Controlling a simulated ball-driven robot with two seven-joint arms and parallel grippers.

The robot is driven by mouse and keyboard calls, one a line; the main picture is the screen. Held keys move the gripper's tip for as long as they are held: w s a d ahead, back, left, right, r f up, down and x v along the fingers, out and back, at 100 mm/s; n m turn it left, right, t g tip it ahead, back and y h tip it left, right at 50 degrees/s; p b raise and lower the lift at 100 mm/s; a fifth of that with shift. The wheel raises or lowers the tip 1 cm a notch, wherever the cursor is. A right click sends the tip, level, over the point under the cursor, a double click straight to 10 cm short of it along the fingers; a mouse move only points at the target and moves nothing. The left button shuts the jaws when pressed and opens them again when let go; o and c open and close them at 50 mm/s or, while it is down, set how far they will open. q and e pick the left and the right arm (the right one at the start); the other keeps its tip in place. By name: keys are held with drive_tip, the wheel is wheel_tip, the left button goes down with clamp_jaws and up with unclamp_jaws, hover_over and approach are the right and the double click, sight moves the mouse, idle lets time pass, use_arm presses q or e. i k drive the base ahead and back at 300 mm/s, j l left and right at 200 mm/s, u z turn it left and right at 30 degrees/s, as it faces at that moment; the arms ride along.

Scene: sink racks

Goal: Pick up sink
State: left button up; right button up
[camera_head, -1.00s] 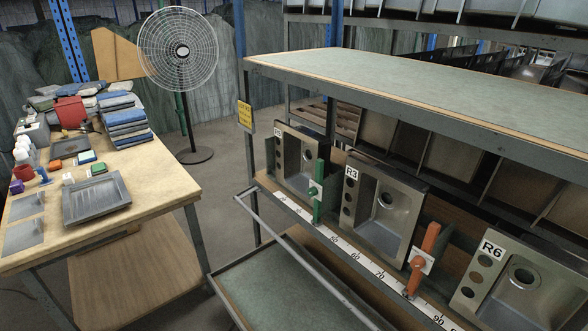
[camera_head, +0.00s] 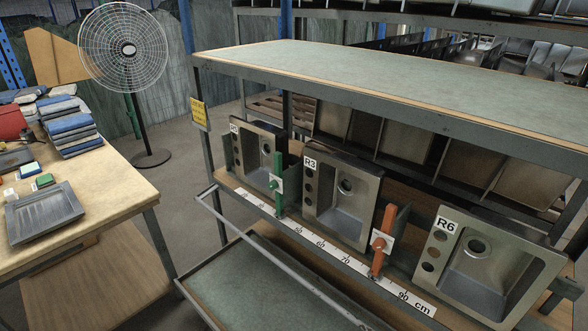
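Three metal sinks stand tilted on the lower shelf of the rack in the head view. The left sink (camera_head: 262,161) has a label that is hard to read. The middle sink (camera_head: 340,207) is labelled R3. The right sink (camera_head: 484,266) is labelled R6 and is the nearest of the three. A green divider (camera_head: 278,180) stands between the left and middle sinks. An orange divider (camera_head: 383,240) stands between the R3 and R6 sinks. Neither of my grippers shows in the view.
The rack's green top shelf (camera_head: 380,85) overhangs the sinks. A ruler strip (camera_head: 320,244) and a metal rail (camera_head: 262,255) run in front, above a lower green tray (camera_head: 240,290). A wooden table (camera_head: 105,185) with a metal tray (camera_head: 42,212) stands left. A fan (camera_head: 124,48) stands behind on open floor.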

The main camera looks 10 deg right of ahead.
sight(255, 168)
drive_tip(key=i+j, duration=0.35)
drive_tip(key=i+j+z, duration=0.15)
drive_tip(key=j, duration=0.2)
drive_tip(key=i+j+z, duration=0.35)
drive_tip(key=j, duration=0.4)
drive_tip(key=i, duration=0.05)
